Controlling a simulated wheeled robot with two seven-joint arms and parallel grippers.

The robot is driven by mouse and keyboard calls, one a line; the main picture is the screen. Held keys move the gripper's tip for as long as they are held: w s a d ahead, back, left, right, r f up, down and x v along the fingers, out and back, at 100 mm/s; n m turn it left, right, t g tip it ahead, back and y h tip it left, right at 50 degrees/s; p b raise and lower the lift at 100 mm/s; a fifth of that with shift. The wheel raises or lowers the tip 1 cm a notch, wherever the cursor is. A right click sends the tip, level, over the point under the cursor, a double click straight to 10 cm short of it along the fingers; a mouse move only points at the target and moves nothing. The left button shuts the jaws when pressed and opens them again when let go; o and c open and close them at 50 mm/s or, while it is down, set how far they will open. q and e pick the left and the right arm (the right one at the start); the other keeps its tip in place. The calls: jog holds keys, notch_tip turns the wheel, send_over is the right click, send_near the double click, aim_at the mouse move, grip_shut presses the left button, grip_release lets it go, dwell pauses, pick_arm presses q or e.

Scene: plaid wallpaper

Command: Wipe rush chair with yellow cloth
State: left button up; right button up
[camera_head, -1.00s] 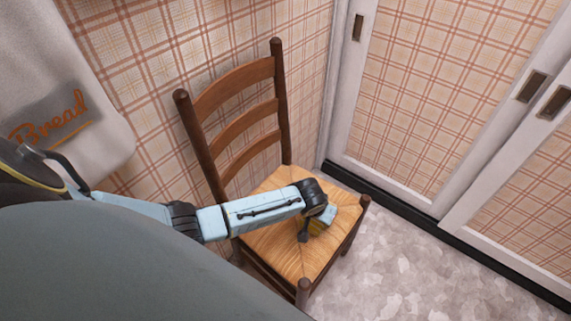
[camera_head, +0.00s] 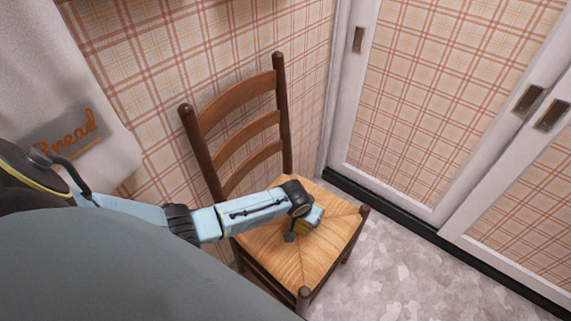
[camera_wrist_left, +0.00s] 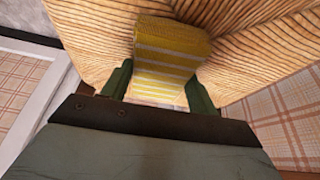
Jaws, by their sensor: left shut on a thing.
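The wooden rush chair (camera_head: 283,262) stands against the plaid wall, with a dark ladder back and a woven straw seat. In the left wrist view its woven seat (camera_wrist_left: 270,48) fills the upper part. My left gripper (camera_head: 308,220) is over the middle of the seat, pointing down. In the left wrist view the left gripper (camera_wrist_left: 160,88) has its two green fingers on either side of the yellow cloth (camera_wrist_left: 170,55), which has white stripes. It is shut on the cloth, which appears to lie against the seat. In the head view the cloth is mostly hidden by the gripper. My right gripper is out of view.
White-framed sliding doors (camera_head: 440,100) with plaid panels stand at the right. A pale cloth bag marked "Bread" (camera_head: 66,135) hangs at the left. The pale patterned floor (camera_head: 400,270) right of the chair is clear. The chair's ladder back (camera_head: 240,125) rises behind my left arm.

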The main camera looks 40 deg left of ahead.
pick_arm(q)
jog(key=shift+a, duration=2.05)
jog(key=shift+a+p, duration=0.3)
jog(key=shift+a, duration=0.7)
jog(key=shift+w+d+r+p, duration=0.1)
jog(key=shift+p, duration=0.25)
jog(key=shift+r, duration=0.75)
jog(key=shift+r+p, duration=0.25)
jog(key=shift+p, duration=0.05)
jog(key=shift+r+p, duration=0.75)
jog(key=shift+p, duration=0.1)
jog(key=shift+r+p, duration=0.6)
jog(key=shift+p, duration=0.05)
jog(key=shift+r+p, duration=1.7)
jog(key=shift+p, duration=0.15)
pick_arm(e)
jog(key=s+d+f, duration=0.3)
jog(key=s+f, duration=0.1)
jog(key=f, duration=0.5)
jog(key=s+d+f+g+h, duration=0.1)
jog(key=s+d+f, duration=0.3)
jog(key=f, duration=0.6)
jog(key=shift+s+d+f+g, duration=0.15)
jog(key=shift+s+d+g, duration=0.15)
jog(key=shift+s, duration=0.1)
